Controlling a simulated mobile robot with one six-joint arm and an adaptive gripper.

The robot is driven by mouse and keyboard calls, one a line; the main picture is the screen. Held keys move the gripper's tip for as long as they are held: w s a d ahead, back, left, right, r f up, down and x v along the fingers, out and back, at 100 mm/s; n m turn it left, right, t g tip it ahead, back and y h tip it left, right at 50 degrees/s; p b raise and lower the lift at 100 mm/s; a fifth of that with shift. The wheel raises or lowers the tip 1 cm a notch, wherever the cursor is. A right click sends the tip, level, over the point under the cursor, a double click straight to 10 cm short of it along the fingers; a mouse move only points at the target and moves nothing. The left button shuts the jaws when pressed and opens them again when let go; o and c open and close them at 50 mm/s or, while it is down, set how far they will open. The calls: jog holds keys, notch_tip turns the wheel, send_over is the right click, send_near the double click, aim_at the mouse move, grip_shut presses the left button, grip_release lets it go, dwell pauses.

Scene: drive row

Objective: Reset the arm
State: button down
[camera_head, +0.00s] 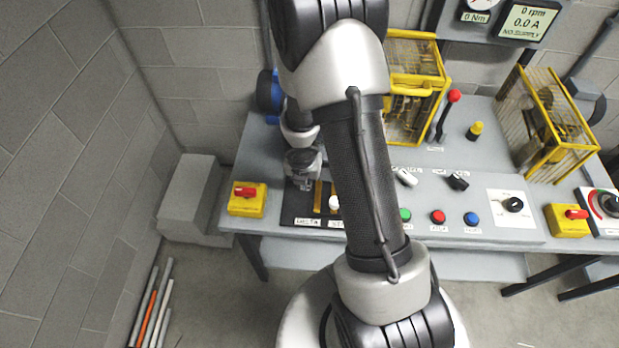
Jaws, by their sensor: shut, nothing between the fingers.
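My arm rises through the middle of the head view, from the bottom up to a bent elbow at the top, and covers part of the bench. My gripper (305,182) hangs low behind the arm, over the dark panel (299,214) at the left of the bench. The fingers look small and dark, and they are shut and empty. A white knob (334,203) stands on the panel just right of the gripper. I cannot tell whether the fingertips touch anything.
The bench (460,215) carries a yellow box with a red switch (247,196), coloured push buttons (438,217), a red-topped lever (449,108) and yellow cages (418,75). A grey block (190,195) stands left. Pipes (151,305) lean at the lower left wall.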

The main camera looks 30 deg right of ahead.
jog(key=p+v, duration=0.2)
jog(key=v, duration=0.2)
jog(key=shift+s+r, duration=0.1)
jog(key=shift+r, duration=0.1)
